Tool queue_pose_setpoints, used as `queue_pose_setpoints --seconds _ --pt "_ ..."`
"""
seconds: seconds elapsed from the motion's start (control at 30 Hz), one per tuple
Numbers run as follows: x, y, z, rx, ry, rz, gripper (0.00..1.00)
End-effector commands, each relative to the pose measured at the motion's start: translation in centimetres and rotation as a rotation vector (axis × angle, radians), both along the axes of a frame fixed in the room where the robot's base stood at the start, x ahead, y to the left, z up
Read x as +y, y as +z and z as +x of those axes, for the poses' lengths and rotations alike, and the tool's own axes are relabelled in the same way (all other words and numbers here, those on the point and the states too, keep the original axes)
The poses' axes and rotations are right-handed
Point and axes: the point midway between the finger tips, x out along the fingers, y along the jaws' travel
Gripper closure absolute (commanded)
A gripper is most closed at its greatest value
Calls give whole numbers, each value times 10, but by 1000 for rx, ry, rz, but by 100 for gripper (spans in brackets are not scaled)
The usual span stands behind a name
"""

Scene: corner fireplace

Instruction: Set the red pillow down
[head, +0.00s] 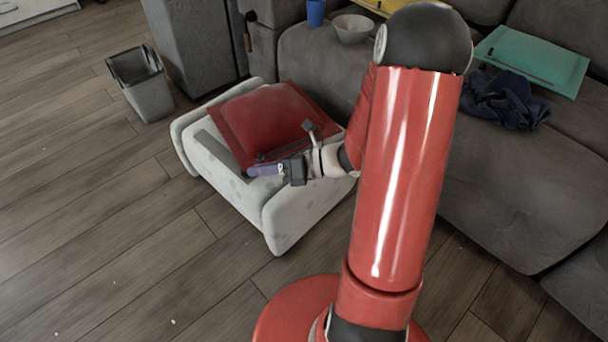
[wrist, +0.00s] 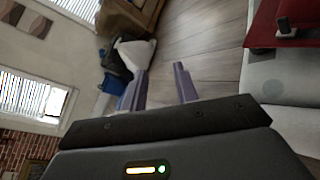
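The red pillow (head: 268,117) lies on top of a pale, spotted ottoman (head: 225,172), on its far part. The pillow's edge also shows at the upper right of the wrist view (wrist: 262,30), with a small dark tab on it. My gripper (head: 262,170) is beside the pillow's near edge, above the ottoman. In the wrist view my gripper's purple fingers (wrist: 160,72) are apart with only floor visible between them. The pillow is outside the fingers. My arm hides part of the ottoman's right side in the head view.
A grey bin (head: 148,98) stands on the floor left of the ottoman. The grey sofa (head: 500,200) behind holds a blue cup (head: 316,12), a bowl (head: 352,28), a teal pillow (head: 530,60) and a dark blue cloth (head: 505,98). The wooden floor (head: 90,220) at left is mostly clear.

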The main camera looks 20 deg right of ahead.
Motion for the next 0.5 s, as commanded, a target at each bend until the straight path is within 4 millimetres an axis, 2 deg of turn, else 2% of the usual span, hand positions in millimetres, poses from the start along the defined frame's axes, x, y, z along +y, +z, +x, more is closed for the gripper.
queue_pose_setpoints --seconds 0.03,0.1,0.2,0.37,0.5 --pt "16 14 -15 -99 123 -123 70" --pt "32 26 -39 -238 300 -290 70" --pt "44 39 -72 -447 552 -518 70" --pt "42 58 -117 -797 953 -866 70" --pt "25 79 -145 -1102 1299 -1160 70"
